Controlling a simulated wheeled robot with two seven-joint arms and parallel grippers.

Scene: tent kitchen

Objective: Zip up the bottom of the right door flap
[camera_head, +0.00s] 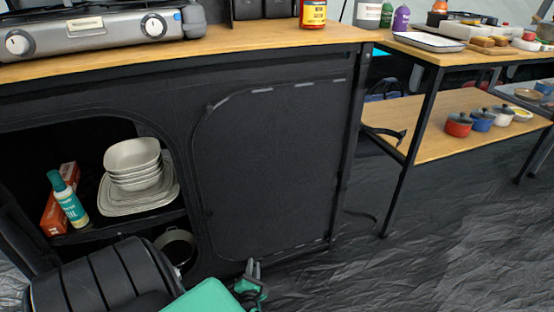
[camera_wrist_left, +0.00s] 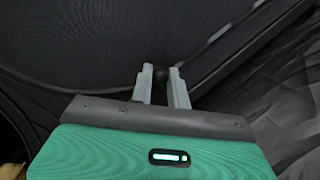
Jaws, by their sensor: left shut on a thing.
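The right door flap (camera_head: 270,160) is a black fabric panel with rounded corners on the front of the black kitchen cabinet. It hangs flat over its opening. Pale dashes show along its top edge and faintly along its bottom edge. My left gripper (camera_head: 253,267) is at the flap's bottom edge, left of its middle. In the left wrist view my left gripper (camera_wrist_left: 161,80) has its two grey fingers shut on a small dark round zipper pull (camera_wrist_left: 161,74), close against the black fabric. How far the bottom zip is closed cannot be told. My right gripper is out of view.
The left compartment is open, with stacked bowls (camera_head: 134,160), plates, a bottle (camera_head: 68,203) and a pot (camera_head: 177,247). A stove (camera_head: 90,34) stands on the wooden counter. A wooden side table (camera_head: 450,58) stands right. Wrinkled dark floor (camera_head: 420,260) is clear at front right.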

